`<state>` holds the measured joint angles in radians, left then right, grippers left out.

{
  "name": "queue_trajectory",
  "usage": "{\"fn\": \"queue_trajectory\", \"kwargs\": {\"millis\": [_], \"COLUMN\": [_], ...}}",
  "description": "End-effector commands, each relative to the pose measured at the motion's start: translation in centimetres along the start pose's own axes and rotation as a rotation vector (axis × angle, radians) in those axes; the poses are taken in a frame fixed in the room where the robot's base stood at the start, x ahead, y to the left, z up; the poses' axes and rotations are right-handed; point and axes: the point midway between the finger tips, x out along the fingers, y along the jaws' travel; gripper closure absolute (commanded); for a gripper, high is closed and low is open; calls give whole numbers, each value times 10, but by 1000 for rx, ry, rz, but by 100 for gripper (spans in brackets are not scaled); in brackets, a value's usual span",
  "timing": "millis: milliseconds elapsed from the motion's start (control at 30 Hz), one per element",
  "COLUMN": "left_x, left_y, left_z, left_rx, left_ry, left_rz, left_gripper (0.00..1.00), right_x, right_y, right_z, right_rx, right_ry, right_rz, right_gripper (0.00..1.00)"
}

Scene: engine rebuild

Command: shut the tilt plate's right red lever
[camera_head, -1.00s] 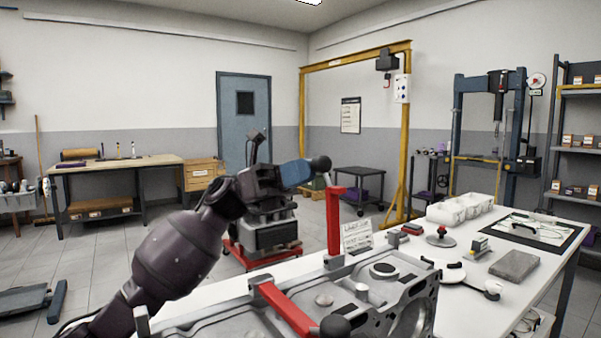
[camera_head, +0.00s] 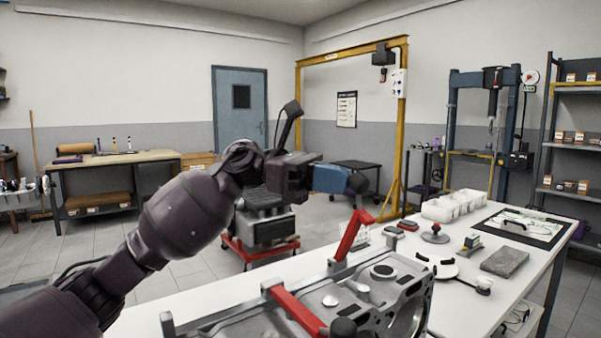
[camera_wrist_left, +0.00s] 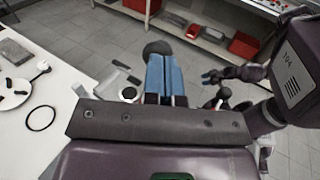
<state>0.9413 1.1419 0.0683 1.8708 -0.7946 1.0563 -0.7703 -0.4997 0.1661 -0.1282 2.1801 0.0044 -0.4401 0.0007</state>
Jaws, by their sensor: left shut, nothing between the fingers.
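The right red lever (camera_head: 350,236) stands on the far side of a grey metal casting (camera_head: 400,287) and leans to the right. Its dark knob (camera_head: 357,183) is at the tips of my left gripper (camera_head: 345,180). The gripper's blue fingers are shut, with nothing between them. In the left wrist view a round dark knob (camera_wrist_left: 157,48) shows just beyond the fingertips (camera_wrist_left: 165,60); I cannot tell whether they touch it. The other red lever (camera_head: 298,310) lies low across the near side, its black knob (camera_head: 344,328) at the bottom edge.
The white table (camera_head: 508,290) holds white bins (camera_head: 452,207), a grey block (camera_head: 504,262) and small tools to the right of the casting. A red-based engine stand (camera_head: 262,248) stands on the floor behind. The air above the casting is clear.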

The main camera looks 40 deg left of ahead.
Motion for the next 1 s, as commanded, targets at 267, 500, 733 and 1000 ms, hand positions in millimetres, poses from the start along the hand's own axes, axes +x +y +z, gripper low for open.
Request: {"fn": "queue_trajectory", "kwargs": {"millis": [267, 500, 733, 1000], "left_x": [34, 61, 85, 106], "left_y": [-20, -35, -47, -57], "left_z": [3, -9, -27, -55], "left_rx": [133, 239, 340, 444], "left_ry": [234, 434, 626, 829], "left_rz": [-1, 0, -1, -2], "left_gripper": [100, 100, 100, 100], "right_x": [-7, -16, -18, -21], "right_y": [1, 0, 0, 0], "right_z": [-20, -29, -34, -40], "right_rx": [3, 6, 9, 11], "right_ry": [41, 56, 65, 74], "right_rz": [4, 6, 6, 7], "right_gripper": [52, 52, 52, 52]}}
